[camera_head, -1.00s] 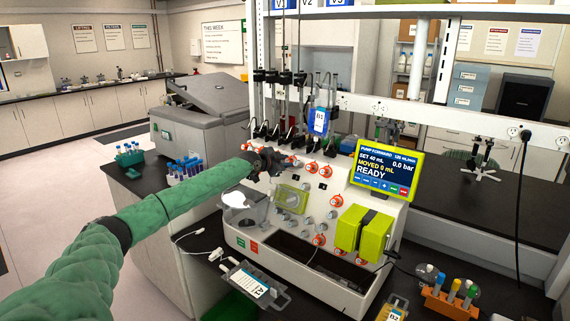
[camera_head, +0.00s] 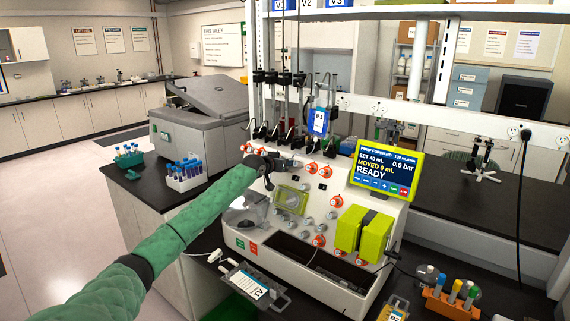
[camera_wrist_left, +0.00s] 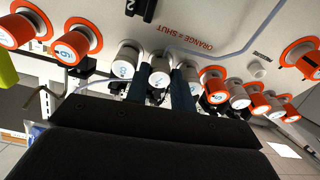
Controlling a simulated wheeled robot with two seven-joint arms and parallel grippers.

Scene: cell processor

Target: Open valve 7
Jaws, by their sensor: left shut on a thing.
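The white cell processor (camera_head: 285,225) stands on the dark bench, with several round valve knobs on its front panel. My left gripper (camera_head: 268,170) is at the upper left of this panel. In the left wrist view, my left gripper (camera_wrist_left: 160,82) has its fingers either side of a white knob (camera_wrist_left: 159,66) and is shut on it. This knob shows no orange collar; its number is too blurred to read surely. White knobs without visible orange stand on both sides of it. Orange-collared knobs (camera_wrist_left: 76,42) are farther out. My right gripper is not in view.
The panel print reads "ORANGE = SHUT" (camera_wrist_left: 191,35). A green-framed screen (camera_head: 386,170) shows READY. Hanging lines and a blue-labelled bag (camera_head: 319,121) are above the panel. A tube rack (camera_head: 187,176) stands left, and an orange rack (camera_head: 449,302) front right.

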